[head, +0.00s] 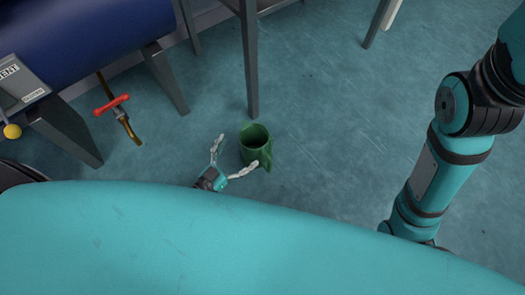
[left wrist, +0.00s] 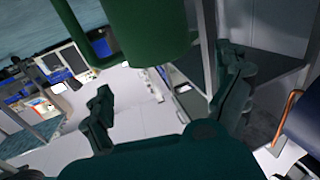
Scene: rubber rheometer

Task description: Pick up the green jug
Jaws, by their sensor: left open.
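The green jug (head: 255,143) is upright with its open top facing up in the head view, and appears to stand on the floor. Its handle points to the lower right. My left gripper (head: 235,153) is open, with its fingers spread toward the jug's lower left side, one on each side of the near wall. In the left wrist view the jug (left wrist: 152,30) fills the top middle, ahead of the open fingers of my left gripper (left wrist: 166,75), with its handle at left. I cannot tell whether a finger touches it. My right gripper is not in view.
A grey table leg (head: 250,60) comes down just behind the jug. A brass pipe with a red valve handle (head: 112,104) is at left, beside a blue machine (head: 80,35) on grey legs. The floor right of the jug is clear up to my right arm.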

